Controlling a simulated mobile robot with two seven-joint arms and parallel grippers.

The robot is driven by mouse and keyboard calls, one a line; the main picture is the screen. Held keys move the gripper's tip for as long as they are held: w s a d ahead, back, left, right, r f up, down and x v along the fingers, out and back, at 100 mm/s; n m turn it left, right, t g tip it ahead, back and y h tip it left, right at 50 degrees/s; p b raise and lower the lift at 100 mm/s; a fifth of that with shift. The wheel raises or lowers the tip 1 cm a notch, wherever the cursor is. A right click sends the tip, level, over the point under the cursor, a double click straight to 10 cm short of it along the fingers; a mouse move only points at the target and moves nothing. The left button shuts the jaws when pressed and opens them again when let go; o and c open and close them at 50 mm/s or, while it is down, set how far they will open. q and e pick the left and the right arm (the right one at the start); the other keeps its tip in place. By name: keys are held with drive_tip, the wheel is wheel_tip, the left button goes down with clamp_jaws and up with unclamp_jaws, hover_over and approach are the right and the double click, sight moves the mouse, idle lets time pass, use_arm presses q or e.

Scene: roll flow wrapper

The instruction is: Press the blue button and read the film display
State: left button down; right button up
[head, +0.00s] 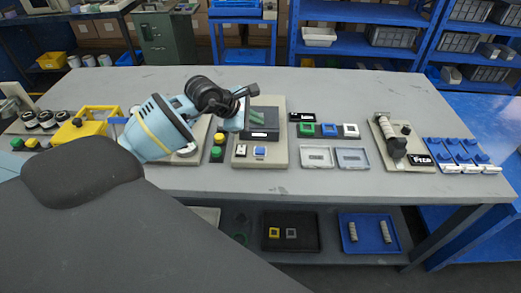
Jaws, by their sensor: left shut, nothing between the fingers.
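A beige panel (273,161) stands in the middle of the table. My right gripper is out of view.
A roller unit (395,145) and blue blocks (465,155) stand farther right.

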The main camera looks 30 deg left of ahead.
sight(257, 151)
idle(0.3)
